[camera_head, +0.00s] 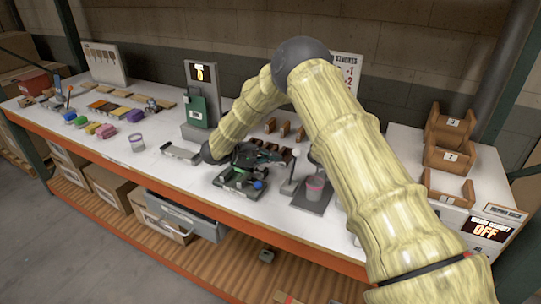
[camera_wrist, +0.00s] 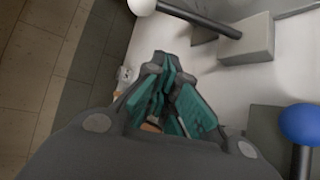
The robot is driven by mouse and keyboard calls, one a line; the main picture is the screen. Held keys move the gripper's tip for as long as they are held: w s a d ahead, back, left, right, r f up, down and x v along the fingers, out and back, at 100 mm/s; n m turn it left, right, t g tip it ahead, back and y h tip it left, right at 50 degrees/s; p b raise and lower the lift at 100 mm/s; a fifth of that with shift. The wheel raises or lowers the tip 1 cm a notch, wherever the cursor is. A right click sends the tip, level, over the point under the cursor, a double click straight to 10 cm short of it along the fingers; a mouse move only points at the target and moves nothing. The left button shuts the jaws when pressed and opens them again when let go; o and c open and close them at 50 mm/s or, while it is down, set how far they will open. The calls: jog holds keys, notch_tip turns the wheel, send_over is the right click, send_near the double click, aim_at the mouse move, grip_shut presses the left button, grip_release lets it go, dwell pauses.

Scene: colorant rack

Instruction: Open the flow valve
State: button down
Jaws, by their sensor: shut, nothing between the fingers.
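My gripper (camera_head: 285,155) is over the middle of the bench, dark with teal finger pads. In the wrist view its fingers (camera_wrist: 168,65) are together with nothing between them. A lever with a blue ball knob (camera_head: 258,185) is just below the gripper; the knob shows at the right edge of the wrist view (camera_wrist: 300,123), apart from the fingers. A black rod (camera_wrist: 200,18) with a white ball end (camera_wrist: 142,5) runs to a grey block (camera_wrist: 247,40) beyond the fingertips. I cannot tell which of these levers is the flow valve.
A pink cup (camera_head: 314,188) stands on a dark plate right of the gripper. Colored items (camera_head: 106,130) lie at the left.

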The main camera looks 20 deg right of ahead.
aim_at(294, 165)
jog(key=p+x, duration=0.2)
jog(key=x, duration=0.5)
jog(key=shift+r+p, duration=0.1)
jog(key=shift+p, duration=0.3)
jog(key=shift+s+a+r+p, duration=0.3)
jog(key=shift+s+a+p, duration=0.25)
jog(key=shift+s, duration=0.2)
jog(key=shift+s+a+r+p, duration=0.35)
jog(key=shift+s+a+p, duration=0.1)
jog(key=shift+s+a, duration=0.25)
jog(key=shift+r, duration=0.1)
